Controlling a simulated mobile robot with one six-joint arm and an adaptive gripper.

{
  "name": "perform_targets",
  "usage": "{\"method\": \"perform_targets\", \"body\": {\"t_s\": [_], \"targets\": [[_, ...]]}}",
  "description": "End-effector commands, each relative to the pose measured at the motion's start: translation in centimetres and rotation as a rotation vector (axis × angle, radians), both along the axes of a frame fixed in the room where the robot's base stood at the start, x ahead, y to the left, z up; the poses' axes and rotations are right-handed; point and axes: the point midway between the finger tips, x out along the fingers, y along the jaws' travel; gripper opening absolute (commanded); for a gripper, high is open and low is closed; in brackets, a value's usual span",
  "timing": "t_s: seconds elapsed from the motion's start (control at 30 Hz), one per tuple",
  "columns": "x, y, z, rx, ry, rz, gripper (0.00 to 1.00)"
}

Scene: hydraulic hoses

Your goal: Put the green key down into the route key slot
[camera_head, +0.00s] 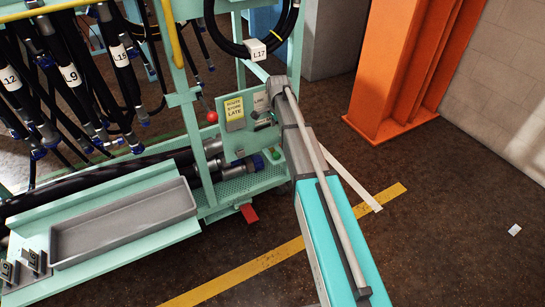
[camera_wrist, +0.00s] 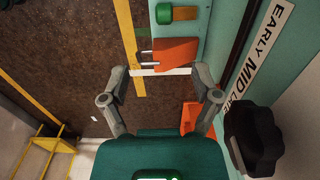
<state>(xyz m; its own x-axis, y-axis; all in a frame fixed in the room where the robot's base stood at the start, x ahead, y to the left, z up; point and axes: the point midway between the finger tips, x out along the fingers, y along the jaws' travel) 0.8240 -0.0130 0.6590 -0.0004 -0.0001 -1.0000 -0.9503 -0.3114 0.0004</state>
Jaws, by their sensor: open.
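In the wrist view, my gripper (camera_wrist: 161,76) is open, its two grey fingers wide apart with nothing between them. A green cylindrical piece with an orange-brown part (camera_wrist: 181,14) sits on the teal surface at the top of that view, beyond the fingers; I cannot tell whether it is the green key. In the head view, a small green piece (camera_head: 277,154) lies at the right end of the rack's lower shelf. My arm reaches to the upright sign panel (camera_head: 231,130), which bears a yellow "LATE" card (camera_head: 234,113). My fingers there are mostly hidden. I cannot make out the route key slot.
A black knob (camera_wrist: 255,138) stands beside the "EARLY MID LATE" label (camera_wrist: 258,52). Black hoses (camera_head: 72,75) hang at left above an empty grey tray (camera_head: 125,222). A red flap (camera_head: 250,213) juts below the shelf.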

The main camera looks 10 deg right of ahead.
Motion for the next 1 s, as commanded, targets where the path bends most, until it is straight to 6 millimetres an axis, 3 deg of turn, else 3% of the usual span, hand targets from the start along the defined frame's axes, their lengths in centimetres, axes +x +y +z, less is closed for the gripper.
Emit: {"method": "perform_targets", "body": {"t_s": [0.47, 1.0], "targets": [[0.1, 0.1, -0.3, 0.0, 0.0, -0.004, 0.8], [0.1, 0.1, -3.9, 0.0, 0.0, -0.002, 0.8]]}}
